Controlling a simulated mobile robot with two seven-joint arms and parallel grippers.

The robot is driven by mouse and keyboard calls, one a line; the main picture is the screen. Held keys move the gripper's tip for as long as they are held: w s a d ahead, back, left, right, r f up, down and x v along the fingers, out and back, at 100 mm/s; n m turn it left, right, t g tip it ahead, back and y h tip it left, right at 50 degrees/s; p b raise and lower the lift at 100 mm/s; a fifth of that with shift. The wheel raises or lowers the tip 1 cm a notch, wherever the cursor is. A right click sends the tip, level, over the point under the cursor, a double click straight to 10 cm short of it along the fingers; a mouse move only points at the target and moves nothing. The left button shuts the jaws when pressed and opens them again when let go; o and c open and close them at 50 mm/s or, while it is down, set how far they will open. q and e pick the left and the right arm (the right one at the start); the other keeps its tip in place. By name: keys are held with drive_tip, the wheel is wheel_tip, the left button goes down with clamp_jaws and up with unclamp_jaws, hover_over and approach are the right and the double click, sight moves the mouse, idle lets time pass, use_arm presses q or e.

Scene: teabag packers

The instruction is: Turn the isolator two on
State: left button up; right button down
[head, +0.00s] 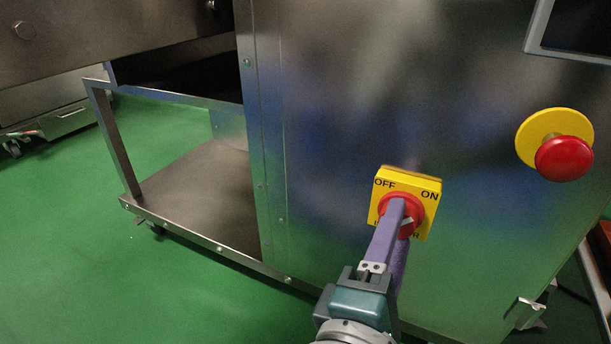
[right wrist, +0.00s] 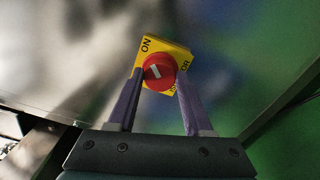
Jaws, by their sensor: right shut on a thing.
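The isolator is a yellow square plate (head: 431,188) with a round red knob (head: 414,205) on the steel cabinet front. "OFF" is printed at its upper left and "ON" at its upper right. My right gripper (head: 403,212) reaches up to it from below, its purple fingers on the knob. In the right wrist view the yellow plate (right wrist: 178,50) is behind the red knob (right wrist: 158,72), whose white mark shows between the fingertips (right wrist: 160,76). The fingers are shut on the knob's sides. Part of the lower plate is hidden. My left gripper is not in view.
A red emergency button (head: 564,159) on a yellow disc stands out to the right of the isolator. A screen (head: 577,28) is at the top right. A steel frame with a low shelf (head: 195,195) is at left. The green floor (head: 60,250) is clear at lower left.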

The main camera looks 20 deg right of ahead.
drive_tip(key=shift+m, duration=0.3)
drive_tip(key=shift+c, duration=1.5)
unclamp_jaws()
drive_tip(key=shift+s, duration=0.1)
drive_tip(key=p+v, duration=0.1)
drive_tip(key=v, duration=0.9)
drive_tip(key=shift+d, duration=0.1)
